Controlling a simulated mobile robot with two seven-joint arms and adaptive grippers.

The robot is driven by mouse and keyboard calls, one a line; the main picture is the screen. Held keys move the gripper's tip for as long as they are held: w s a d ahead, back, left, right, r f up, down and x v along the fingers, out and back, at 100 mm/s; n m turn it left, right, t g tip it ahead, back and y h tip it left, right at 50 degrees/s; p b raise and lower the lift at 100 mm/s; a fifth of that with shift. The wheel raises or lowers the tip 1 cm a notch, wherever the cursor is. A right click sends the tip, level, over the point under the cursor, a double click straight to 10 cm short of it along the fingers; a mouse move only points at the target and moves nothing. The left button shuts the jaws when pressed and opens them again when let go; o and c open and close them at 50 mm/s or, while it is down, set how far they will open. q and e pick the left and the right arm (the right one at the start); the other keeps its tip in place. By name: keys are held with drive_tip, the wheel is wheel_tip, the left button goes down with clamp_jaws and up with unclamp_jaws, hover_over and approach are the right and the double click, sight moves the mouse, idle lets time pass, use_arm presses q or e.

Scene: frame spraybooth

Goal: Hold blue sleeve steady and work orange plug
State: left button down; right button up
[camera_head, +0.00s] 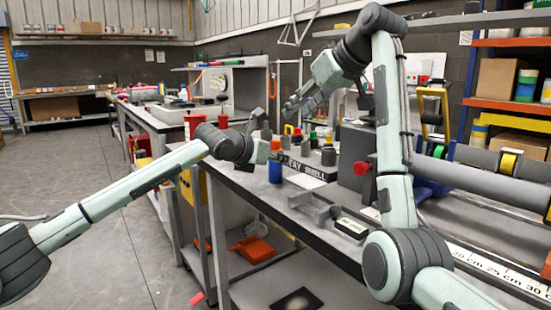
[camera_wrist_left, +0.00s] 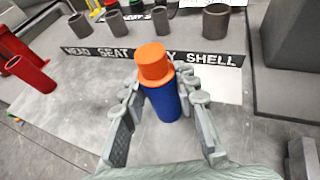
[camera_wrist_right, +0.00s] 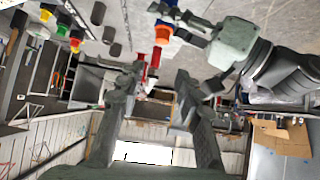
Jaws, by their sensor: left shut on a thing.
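The blue sleeve (camera_head: 275,172) stands upright on the grey bench, with the orange plug (camera_head: 275,145) seated on its top end. In the left wrist view the blue sleeve (camera_wrist_left: 162,102) sits between the fingers of my left gripper (camera_wrist_left: 164,92), which is shut on it; the orange plug (camera_wrist_left: 153,63) rises above the fingers. My right gripper (camera_head: 297,103) is open and empty, raised above and behind the plug. In the right wrist view its fingers (camera_wrist_right: 156,95) are spread apart, with the orange plug (camera_wrist_right: 163,34) beyond them near the top.
A labelled black strip (camera_wrist_left: 105,51) lies behind the sleeve, with several grey cups behind it. Open floor (camera_head: 110,240) lies left.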

drive_tip(key=shift+o, duration=0.9)
drive_tip(key=shift+r, duration=0.1)
drive_tip(key=m+t+h, duration=0.3)
drive_tip(key=m+t, duration=0.1)
drive_tip(key=t, duration=0.1)
approach(276, 141)
drive_tip(key=x, duration=0.9)
clamp_jaws()
drive_tip(key=shift+r, duration=0.8)
